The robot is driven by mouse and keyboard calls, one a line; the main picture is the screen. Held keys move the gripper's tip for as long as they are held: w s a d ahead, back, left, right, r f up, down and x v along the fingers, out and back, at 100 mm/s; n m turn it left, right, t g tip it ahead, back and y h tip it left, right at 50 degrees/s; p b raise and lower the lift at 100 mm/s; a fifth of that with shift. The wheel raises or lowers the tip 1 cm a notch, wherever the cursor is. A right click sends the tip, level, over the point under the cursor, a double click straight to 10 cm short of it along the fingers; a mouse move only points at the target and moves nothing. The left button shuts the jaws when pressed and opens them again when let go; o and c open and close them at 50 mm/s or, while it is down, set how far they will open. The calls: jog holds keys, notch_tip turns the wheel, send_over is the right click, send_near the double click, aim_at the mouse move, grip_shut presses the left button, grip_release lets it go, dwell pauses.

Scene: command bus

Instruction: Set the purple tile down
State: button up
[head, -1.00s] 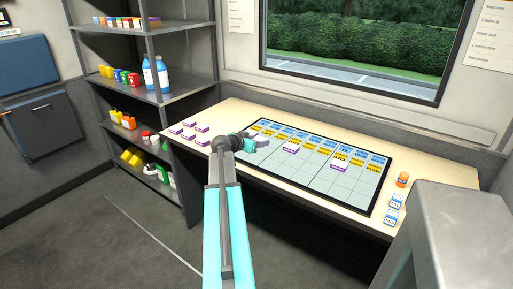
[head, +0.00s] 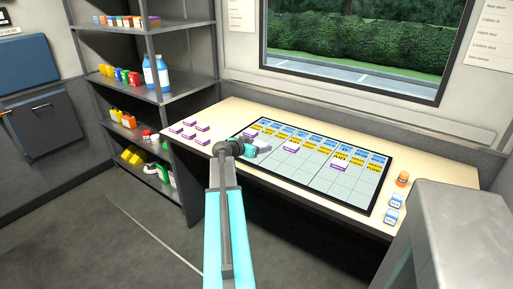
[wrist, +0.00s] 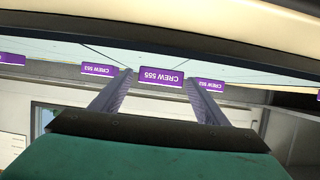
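The purple tile, labelled CREW 555, (wrist: 162,77) sits between my two fingertips in the wrist view, upside down in the picture. My gripper (wrist: 159,86) has a finger along each side of it and looks shut on it. In the head view my gripper (head: 255,148) is low at the left part of the grey board (head: 345,185), partly hidden by my own arm. Whether the tile touches the board cannot be told.
Purple-edged tiles stand on the board, one near the middle (head: 291,147) and one further right (head: 337,167). Several more (head: 190,134) lie on the table left of the board. An orange jar (head: 402,179) stands at the right. The board's lower cells are clear.

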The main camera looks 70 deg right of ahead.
jog(key=shift+r, duration=0.15)
jog(key=b+v, duration=0.1)
jog(key=v, duration=1)
jog(key=shift+w+a, duration=0.1)
jog(key=shift+a, duration=0.3)
jog(key=shift+r, duration=0.1)
dwell(0.6)
